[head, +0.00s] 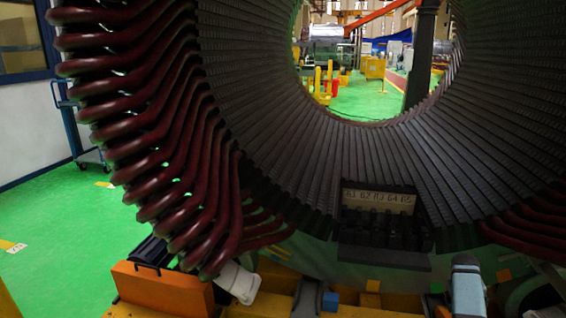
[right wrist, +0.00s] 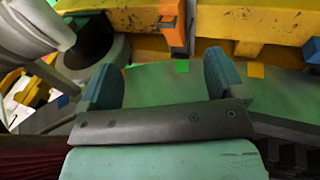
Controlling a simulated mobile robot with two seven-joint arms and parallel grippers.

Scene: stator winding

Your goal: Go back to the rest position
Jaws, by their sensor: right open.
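The large stator (head: 300,140) fills the head view, with a dark slotted ring around an open bore. Dark red coils (head: 165,130) are stacked along its left side, and more red coil ends (head: 530,225) show at the lower right. My right gripper (right wrist: 163,85) shows in the right wrist view with its two blue-grey fingers apart and nothing between them. A pale blue-grey part (head: 468,288), which may be of my right arm, stands at the bottom right of the head view. I cannot make out my left gripper in either view.
A dark rack with a numbered label plate (head: 378,198) sits at the ring's lower middle. An orange block (head: 160,290) and a white angular part (head: 238,282) are at the lower left. A yellow beam (right wrist: 250,22) crosses the wrist view's top. Green floor (head: 60,220) is open at left.

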